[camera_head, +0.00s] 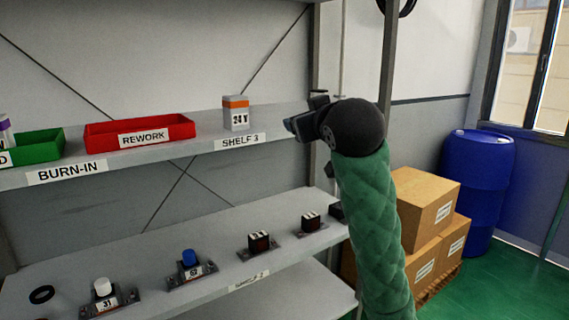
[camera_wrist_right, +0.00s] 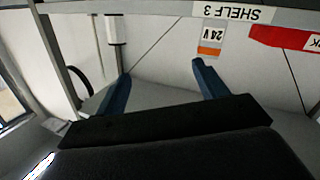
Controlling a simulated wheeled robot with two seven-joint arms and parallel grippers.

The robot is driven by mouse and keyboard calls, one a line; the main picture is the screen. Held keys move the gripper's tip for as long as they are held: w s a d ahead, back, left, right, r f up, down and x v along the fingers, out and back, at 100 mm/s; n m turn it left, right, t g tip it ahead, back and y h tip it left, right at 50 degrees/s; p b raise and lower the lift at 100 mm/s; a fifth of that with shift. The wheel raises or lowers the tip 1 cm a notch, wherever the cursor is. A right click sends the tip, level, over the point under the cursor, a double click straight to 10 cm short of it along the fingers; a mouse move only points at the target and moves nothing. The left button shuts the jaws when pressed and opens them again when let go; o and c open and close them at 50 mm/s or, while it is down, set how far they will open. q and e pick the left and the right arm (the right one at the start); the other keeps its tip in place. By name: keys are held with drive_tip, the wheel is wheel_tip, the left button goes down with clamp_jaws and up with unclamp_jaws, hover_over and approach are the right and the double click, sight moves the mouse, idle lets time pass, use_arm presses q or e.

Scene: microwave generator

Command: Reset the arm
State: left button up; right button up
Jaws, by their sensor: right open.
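My right arm, in a green padded sleeve, rises from the bottom right of the head view. Its gripper (camera_head: 302,113) is at the right end of the upper shelf (camera_head: 270,120), to the right of a white 24 V box (camera_head: 236,118) with an orange band. In the wrist view, which is upside down, the two blue fingers (camera_wrist_right: 162,85) are spread wide with nothing between them. The 24 V box (camera_wrist_right: 210,38) shows beyond the tip of the right-hand finger, apart from it. My left gripper is not in view.
A red REWORK bin (camera_head: 140,132) and a green bin (camera_head: 38,147) stand on the upper shelf. Several small mounted parts, including a blue-capped one (camera_head: 190,258), stand on the lower shelf. A rack post (camera_head: 387,70), cardboard boxes (camera_head: 428,200) and a blue drum (camera_head: 478,180) are at right.

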drive_tip(key=s+d+f+m+g+h, duration=0.1)
drive_tip(key=s+d+f+g, duration=0.2)
drive_tip(key=f, duration=1.2)
drive_tip(key=s+d+f+m+g, duration=0.15)
drive_tip(key=s+f, duration=0.45)
drive_tip(key=f, duration=0.9)
drive_tip(key=s+d+f+m+g+h, duration=0.1)
drive_tip(key=s+d+f+g, duration=0.2)
drive_tip(key=f, duration=1.1)
drive_tip(key=s+d+f+g, duration=0.1)
drive_tip(key=s+f+g, duration=0.5)
drive_tip(key=s+f, duration=1.9)
drive_tip(key=s+p, duration=0.1)
drive_tip(key=s, duration=0.3)
drive_tip(key=shift+h, duration=0.3)
